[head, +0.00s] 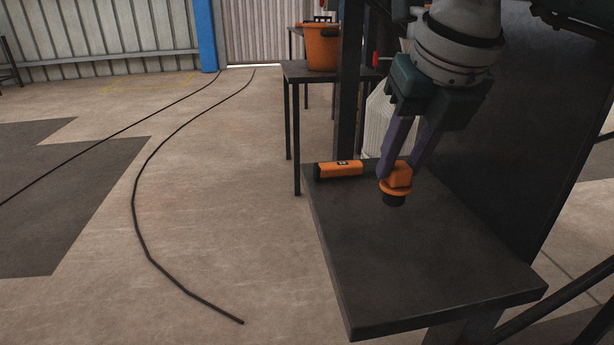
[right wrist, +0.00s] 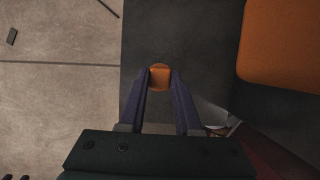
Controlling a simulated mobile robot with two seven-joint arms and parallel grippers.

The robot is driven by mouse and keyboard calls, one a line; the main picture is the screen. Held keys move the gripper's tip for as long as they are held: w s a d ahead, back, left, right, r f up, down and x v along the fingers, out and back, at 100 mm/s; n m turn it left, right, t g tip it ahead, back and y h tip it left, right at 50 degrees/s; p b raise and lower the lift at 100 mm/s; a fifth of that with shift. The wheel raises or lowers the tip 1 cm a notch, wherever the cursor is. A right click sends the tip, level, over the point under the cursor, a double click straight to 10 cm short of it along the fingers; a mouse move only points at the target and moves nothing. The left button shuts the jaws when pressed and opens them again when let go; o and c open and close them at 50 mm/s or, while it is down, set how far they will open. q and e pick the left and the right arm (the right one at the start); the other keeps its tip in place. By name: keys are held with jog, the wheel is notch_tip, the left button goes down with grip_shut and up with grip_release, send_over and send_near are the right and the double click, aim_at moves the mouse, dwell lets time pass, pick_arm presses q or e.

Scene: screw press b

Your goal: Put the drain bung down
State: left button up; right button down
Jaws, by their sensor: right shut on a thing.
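The drain bung (head: 397,181) is orange with a black lower end. My right gripper (head: 394,174) is shut on it, and the bung hangs black end down over the dark table top (head: 420,270). I cannot tell for sure whether its lower end touches the surface. In the right wrist view the bung (right wrist: 160,77) sits between the two purple fingertips of my right gripper (right wrist: 160,80). My left gripper is not in view.
An orange and black block-shaped object (head: 340,170) lies at the table's far left corner. An orange bucket (head: 322,47) stands on a farther table. A dark upright panel (head: 500,130) borders the table's right side. The table's near part is clear. Black cables (head: 140,235) lie on the floor.

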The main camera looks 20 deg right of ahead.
aim_at(404, 199)
jog(key=shift+s+d+f+b, duration=0.1)
jog(key=shift+d+f+b, duration=0.2)
jog(key=shift+f, duration=0.35)
jog(key=shift+a+f, duration=0.1)
jog(key=shift+f, duration=0.75)
notch_tip(404, 199, down, 4)
jog(key=shift+f+b, duration=0.1)
jog(key=shift+b, duration=1.1)
jog(key=shift+d, duration=0.2)
jog(key=c, duration=0.6)
grip_release()
